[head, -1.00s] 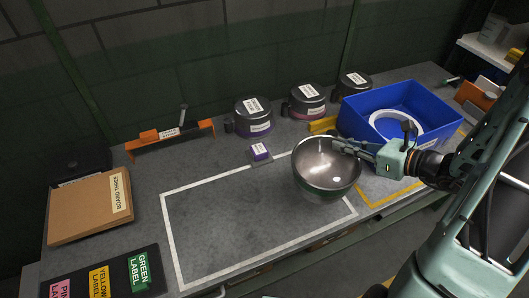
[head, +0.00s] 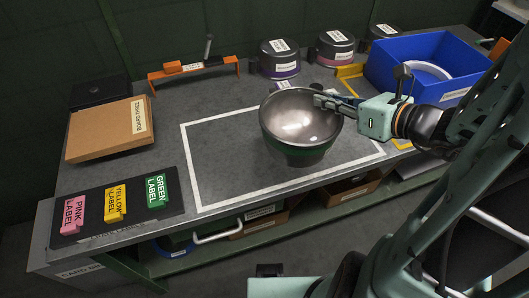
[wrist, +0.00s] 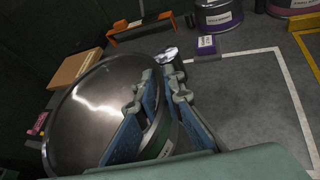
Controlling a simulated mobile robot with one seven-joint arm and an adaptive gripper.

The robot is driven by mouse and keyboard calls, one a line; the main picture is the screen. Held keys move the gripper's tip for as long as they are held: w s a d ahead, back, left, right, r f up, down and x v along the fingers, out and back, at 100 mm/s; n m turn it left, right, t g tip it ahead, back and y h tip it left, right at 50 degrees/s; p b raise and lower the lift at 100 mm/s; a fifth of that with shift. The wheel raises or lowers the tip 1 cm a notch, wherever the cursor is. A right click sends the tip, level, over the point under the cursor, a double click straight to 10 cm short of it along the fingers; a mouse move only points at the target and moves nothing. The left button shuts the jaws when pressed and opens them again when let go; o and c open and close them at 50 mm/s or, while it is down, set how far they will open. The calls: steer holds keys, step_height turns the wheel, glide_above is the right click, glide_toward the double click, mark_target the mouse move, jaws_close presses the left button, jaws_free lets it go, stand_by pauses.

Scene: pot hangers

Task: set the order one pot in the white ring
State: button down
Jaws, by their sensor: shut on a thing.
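A steel pot (head: 300,120) with a shiny open inside and a dark green outer band is held tilted over the white-outlined rectangle on the bench. My gripper (head: 328,103) is shut on the right side of its rim. In the wrist view the pot (wrist: 90,110) fills the left, with the fingers (wrist: 160,85) at its rim. A label shows on its side, too small to read. A white ring (head: 432,68) lies inside the blue bin (head: 425,90) at the right, partly hidden by the bin wall. The pot is apart from the ring.
Several dark lidded pots, one purple-banded (head: 279,60), stand along the back. An orange rack (head: 193,70), a cardboard box (head: 108,130) and a label board (head: 90,222) are to the left. A small purple-labelled block shows in the wrist view (wrist: 206,44). The white outline's left part is clear.

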steer(key=shift+s+a+f, duration=0.1)
steer(key=shift+s+a, duration=0.2)
steer(key=shift+a, duration=0.15)
steer(key=shift+w+a+f+b, duration=0.1)
steer(key=shift+w+f+b, duration=0.1)
steer(key=shift+w+b, duration=0.1)
steer(key=shift+w+a+f+b, duration=0.3)
steer(key=shift+w+f+b, duration=0.05)
steer(key=shift+w+f, duration=1.8)
steer(key=shift+w+a+f+b, duration=0.3)
steer(key=shift+w+f+b, duration=0.1)
steer(key=shift+w+f, duration=1.7)
steer(key=shift+w+a+f+b, duration=0.35)
steer(key=shift+w+f, duration=1.6)
steer(key=shift+w, duration=0.35)
steer(key=shift+f, duration=0.1)
steer(key=shift+f, duration=0.15)
steer(key=c, duration=2)
jaws_free()
steer(key=shift+c, duration=0.2)
